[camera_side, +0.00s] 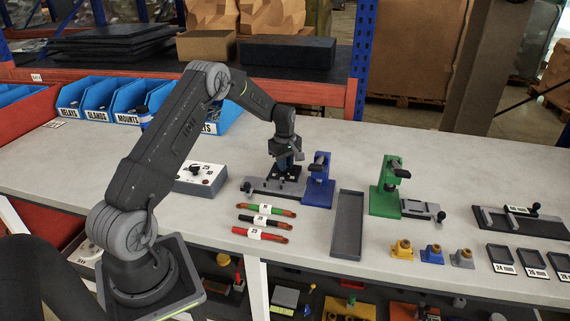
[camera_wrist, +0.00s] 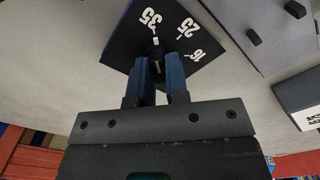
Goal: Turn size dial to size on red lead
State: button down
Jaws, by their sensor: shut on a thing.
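The size dial's black plate (camera_wrist: 178,38) shows the white numbers 35, 25 and 16 in the wrist view. Its black knob (camera_wrist: 156,64) stands between the blue fingers of my gripper (camera_wrist: 158,72), which are shut on it. The knob's white mark points up, towards the 35. In the side view my gripper (camera_side: 287,167) points down at the dial on the grey base of the blue press (camera_side: 318,188). The red lead (camera_side: 262,235) lies at the front of three leads; its white label is small and seems to read 25.
A black lead (camera_side: 266,222) and a green lead (camera_side: 266,210) lie behind the red one. A white box with a knob (camera_side: 202,177) stands left of the dial. An empty grey tray (camera_side: 348,224) and a green press (camera_side: 386,190) stand to the right.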

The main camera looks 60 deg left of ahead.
jog(key=m, duration=0.5)
jog(key=shift+m, duration=2.3)
jog(key=c, duration=1.1)
grip_release()
jog(key=shift+r, duration=0.1)
notch_tip(320, 180, up, 14)
jog(key=shift+f, duration=0.15)
